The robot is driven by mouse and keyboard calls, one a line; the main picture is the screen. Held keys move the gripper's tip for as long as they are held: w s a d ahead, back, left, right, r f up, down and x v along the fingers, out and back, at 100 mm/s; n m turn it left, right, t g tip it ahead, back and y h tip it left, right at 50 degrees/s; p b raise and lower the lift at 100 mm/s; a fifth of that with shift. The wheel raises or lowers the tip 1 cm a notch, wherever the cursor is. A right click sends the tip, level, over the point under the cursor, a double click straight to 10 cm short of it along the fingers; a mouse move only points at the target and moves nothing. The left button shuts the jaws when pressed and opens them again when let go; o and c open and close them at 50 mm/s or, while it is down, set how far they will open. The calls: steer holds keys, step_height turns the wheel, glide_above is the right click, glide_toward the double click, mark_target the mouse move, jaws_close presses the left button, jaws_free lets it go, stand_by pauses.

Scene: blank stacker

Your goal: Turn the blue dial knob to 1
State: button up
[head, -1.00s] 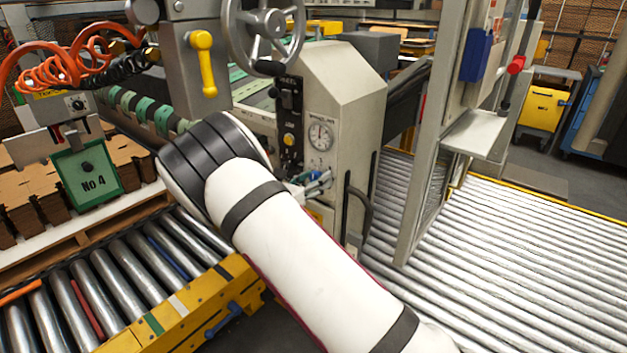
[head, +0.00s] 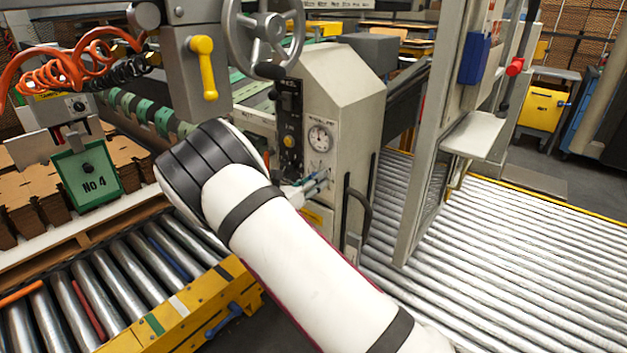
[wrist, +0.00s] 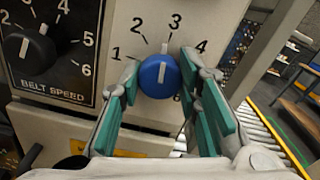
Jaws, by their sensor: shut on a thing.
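The blue dial knob (wrist: 155,80) sits on a pale panel in the wrist view, with the numbers 1, 2, 3, 4 and 6 readable around it. Its white pointer line points nearly straight up, between 2 and 3 and closer to 3. My gripper (wrist: 160,72) has its teal-padded fingers on the left and right sides of the knob and is shut on it. In the head view my gripper (head: 314,184) is at the front of the pale machine housing (head: 350,112), below a round gauge. The knob cannot be made out there.
A black belt speed knob (wrist: 30,47) is left of the blue knob. In the head view, a round gauge (head: 319,137) is above my gripper and a dark handle (head: 360,212) is to its right. A handwheel (head: 266,38) stands above. Roller conveyors lie on both sides.

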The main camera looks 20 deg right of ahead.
steer(key=n+p, duration=0.1)
steer(key=n, duration=0.2)
steer(key=shift+n, duration=0.4)
steer(key=n, duration=0.4)
steer(key=shift+p, duration=0.4)
steer(key=n, duration=0.4)
steer(key=shift+r+n, duration=0.1)
steer(key=shift+n, duration=0.3)
steer(key=shift+n+p, duration=0.3)
steer(key=shift+n, duration=1.3)
steer(key=o, duration=1.1)
steer(key=shift+o, duration=0.2)
